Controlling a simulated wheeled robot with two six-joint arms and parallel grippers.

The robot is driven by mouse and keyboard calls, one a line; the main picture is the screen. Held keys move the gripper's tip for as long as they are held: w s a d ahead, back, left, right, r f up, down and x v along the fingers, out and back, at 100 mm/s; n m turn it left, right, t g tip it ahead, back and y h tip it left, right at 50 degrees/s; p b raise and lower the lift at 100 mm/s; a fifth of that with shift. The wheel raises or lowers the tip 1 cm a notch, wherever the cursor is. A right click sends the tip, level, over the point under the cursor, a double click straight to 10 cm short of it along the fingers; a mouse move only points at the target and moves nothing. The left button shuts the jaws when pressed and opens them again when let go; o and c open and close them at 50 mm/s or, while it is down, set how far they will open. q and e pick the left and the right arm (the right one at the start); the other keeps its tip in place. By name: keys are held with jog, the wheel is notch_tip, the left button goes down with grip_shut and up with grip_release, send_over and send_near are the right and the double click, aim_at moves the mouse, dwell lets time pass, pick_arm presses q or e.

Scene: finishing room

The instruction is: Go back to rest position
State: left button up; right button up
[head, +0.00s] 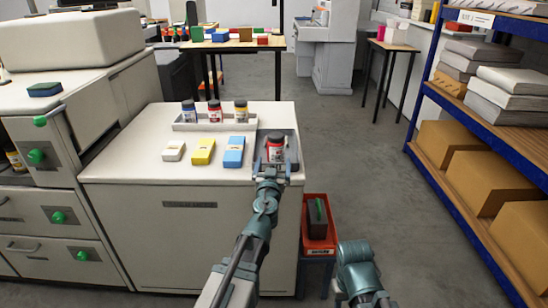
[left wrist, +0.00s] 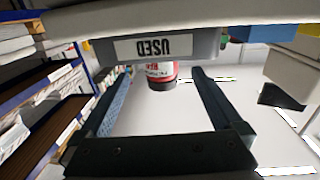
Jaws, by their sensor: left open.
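A bottle with a red label and dark cap (head: 276,149) stands upright in a grey tray (head: 289,140) at the right end of the white cabinet top. My left gripper (head: 272,172) is at the tray's front edge, on the near side of the bottle. In the left wrist view, the left gripper (left wrist: 158,100) has its fingers wide apart and empty. The picture is upside down there; the red bottle (left wrist: 161,77) shows between the fingers, behind the tray front labelled USED (left wrist: 152,47). A teal link of my right arm shows at bottom right; its gripper is out of view.
A white rack (head: 180,126) holds three bottles. White, yellow and blue blocks (head: 203,151) lie in front of it. A red bin (head: 319,243) stands right of the cabinet. A blue-framed shelf (head: 424,87) bounds the right side. The floor between is clear.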

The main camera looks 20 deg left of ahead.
pick_arm(q)
jog(key=v, duration=0.2)
jog(key=shift+s+d, duration=0.1)
jog(key=shift+s, duration=0.25)
pick_arm(e)
jog(key=shift+s, duration=0.4)
pick_arm(q)
jog(key=s+r+n+g+y+p, duration=0.2)
jog(key=s+r+g+y+p, duration=0.15)
jog(key=p, duration=0.45)
jog(key=s+d+m+g+h+p, duration=0.3)
jog(key=s+d+g+p, duration=0.4)
jog(key=s, duration=0.4)
jog(key=s+d+m+g+h+p, duration=0.3)
jog(key=s+d+m+g+p, duration=0.2)
jog(key=s, duration=0.7)
jog(key=d+f+g+p, duration=0.1)
jog(key=d+g+p, duration=0.1)
jog(key=d+p, duration=0.2)
jog(key=shift+s, duration=0.3)
pick_arm(e)
notch_tip(320, 180, up, 24)
jog(key=shift+r, duration=0.2)
